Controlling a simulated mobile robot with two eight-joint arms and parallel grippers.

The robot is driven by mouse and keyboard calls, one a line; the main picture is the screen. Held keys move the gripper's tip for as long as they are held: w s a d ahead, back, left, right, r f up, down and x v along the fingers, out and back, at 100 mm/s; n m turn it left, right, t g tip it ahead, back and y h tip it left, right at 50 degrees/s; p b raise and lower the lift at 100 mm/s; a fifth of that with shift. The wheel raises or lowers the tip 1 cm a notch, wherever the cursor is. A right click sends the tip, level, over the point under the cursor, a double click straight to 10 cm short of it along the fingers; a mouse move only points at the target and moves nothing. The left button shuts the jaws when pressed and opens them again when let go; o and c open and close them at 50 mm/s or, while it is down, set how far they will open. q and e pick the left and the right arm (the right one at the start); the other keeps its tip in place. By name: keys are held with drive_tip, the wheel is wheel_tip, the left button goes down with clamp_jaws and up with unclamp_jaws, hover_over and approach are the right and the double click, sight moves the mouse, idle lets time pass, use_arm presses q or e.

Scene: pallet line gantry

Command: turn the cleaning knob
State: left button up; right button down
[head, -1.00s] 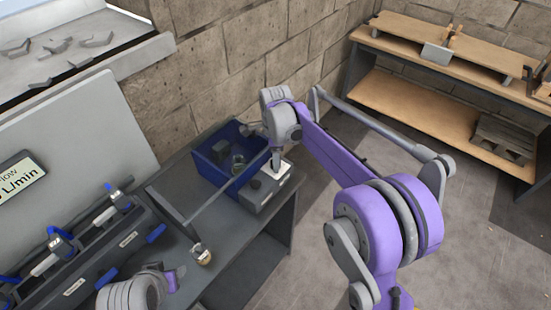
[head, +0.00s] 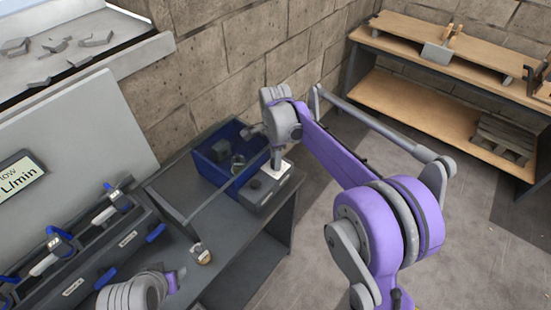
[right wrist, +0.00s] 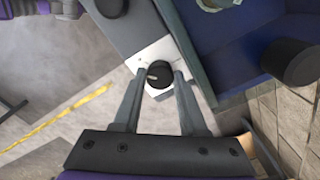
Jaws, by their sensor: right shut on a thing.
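A black round knob (right wrist: 159,77) with a pale mark sits on a white plate (right wrist: 148,60) in the right wrist view. The plate is on a grey box (head: 262,195) on the bench, beside the blue bin. My right gripper (head: 277,164) points down over the plate, and in the head view it hides the knob. In the right wrist view my right gripper (right wrist: 159,80) has one finger on each side of the knob and is shut on it. A second black button (head: 255,184) is on the same box.
The blue bin (head: 203,160) holds a few dark parts and stands close to the box, against the brick wall. A dark rack (head: 92,252) with blue-handled fittings stands at left. A wooden workbench (head: 410,110) is at the back right, with open floor before it.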

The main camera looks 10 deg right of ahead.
drive_tip(key=n, duration=0.4)
drive_tip(key=shift+n, duration=0.3)
drive_tip(key=n, duration=0.3)
drive_tip(key=shift+n+b, duration=0.3)
drive_tip(key=shift+b, duration=0.1)
drive_tip(key=n, duration=0.4)
drive_tip(key=shift+n, duration=0.3)
drive_tip(key=n, duration=0.3)
drive_tip(key=shift+n, duration=0.3)
use_arm(q)
drive_tip(key=shift+s+f+b, duration=0.3)
drive_tip(key=shift+f, duration=0.6)
use_arm(e)
drive_tip(key=n, duration=0.8)
use_arm(q)
drive_tip(key=shift+f, duration=0.15)
use_arm(e)
drive_tip(key=n, duration=0.4)
drive_tip(key=shift+n, duration=0.3)
drive_tip(key=n, duration=0.4)
